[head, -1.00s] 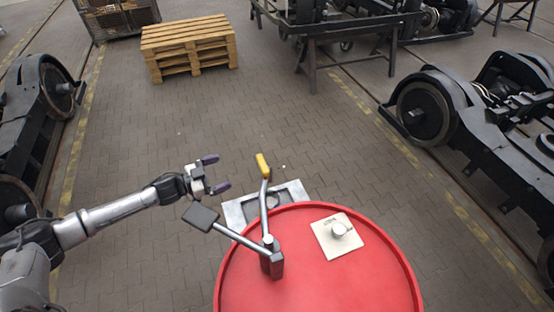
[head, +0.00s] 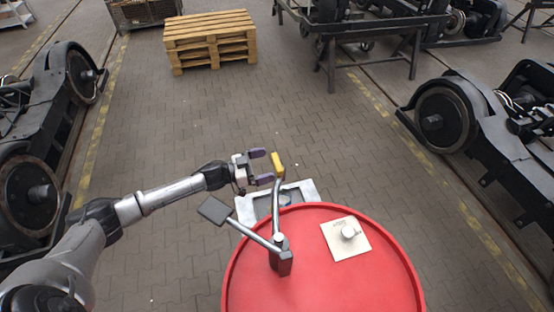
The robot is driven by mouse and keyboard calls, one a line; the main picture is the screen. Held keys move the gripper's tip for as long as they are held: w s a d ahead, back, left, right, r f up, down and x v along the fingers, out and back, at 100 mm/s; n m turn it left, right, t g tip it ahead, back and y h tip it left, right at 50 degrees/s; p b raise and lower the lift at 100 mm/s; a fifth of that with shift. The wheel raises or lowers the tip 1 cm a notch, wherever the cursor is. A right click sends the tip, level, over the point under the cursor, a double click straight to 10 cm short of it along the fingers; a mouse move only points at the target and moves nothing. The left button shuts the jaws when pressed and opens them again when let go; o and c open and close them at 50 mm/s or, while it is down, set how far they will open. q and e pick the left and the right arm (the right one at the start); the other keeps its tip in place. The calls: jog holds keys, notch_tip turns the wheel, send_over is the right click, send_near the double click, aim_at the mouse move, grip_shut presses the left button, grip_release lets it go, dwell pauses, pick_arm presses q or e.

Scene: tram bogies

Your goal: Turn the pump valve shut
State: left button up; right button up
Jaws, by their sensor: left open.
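A red drum (head: 325,285) stands at the bottom centre. A hand pump (head: 283,262) is mounted on its top, with a grey lever ending in a dark flat pad (head: 214,210) and a bent spout tube (head: 277,205) reaching away past the rim. A yellow piece (head: 278,161), seemingly the valve handle, sits at the spout's far end. My left gripper (head: 265,166) is open, its purple-tipped fingers pointing right at the yellow piece. The fingertips are very close to it; I cannot tell whether they touch. My right gripper is not in view.
A pale square plate with a white knob (head: 348,235) lies on the drum top. A grey metal tray (head: 307,190) is on the floor behind the drum. A wooden pallet stack (head: 210,42) stands at the back. Bogies (head: 445,115) line both sides. The paved floor between is clear.

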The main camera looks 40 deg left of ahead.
aim_at(277, 161)
pick_arm(q)
jog(key=shift+p+x, duration=0.4)
jog(key=shift+x, duration=1.95)
jog(key=shift+c, duration=0.3)
jog(key=c, duration=0.9)
